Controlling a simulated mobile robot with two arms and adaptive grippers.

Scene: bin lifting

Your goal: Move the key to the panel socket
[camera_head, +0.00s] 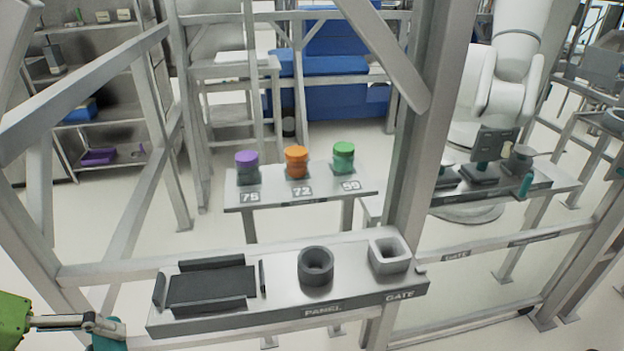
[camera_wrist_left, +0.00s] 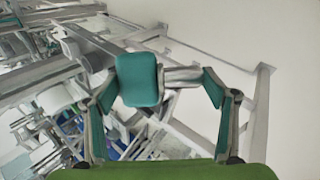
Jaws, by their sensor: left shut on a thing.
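My left gripper (camera_head: 104,330) is at the lower left of the head view, left of the front bench and cut by the frame's bottom edge. In the left wrist view its teal-padded fingers (camera_wrist_left: 172,82) are closed on a short grey cylinder (camera_wrist_left: 183,77), which seems to be the key. A teal block (camera_wrist_left: 137,80) adjoins its left end; I cannot tell whether this is a finger pad or part of the key. The panel socket (camera_head: 302,268) is a dark round ring with a hole, behind the PANEL label. My right gripper is not in view.
On the front bench (camera_head: 342,313) are a dark tray (camera_head: 210,287) and a light square gate socket (camera_head: 378,264). A metal post (camera_head: 425,150) rises beside the gate socket. Behind, purple, orange and green-topped containers (camera_head: 297,160) stand on a numbered bench. Frame beams surround the area.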

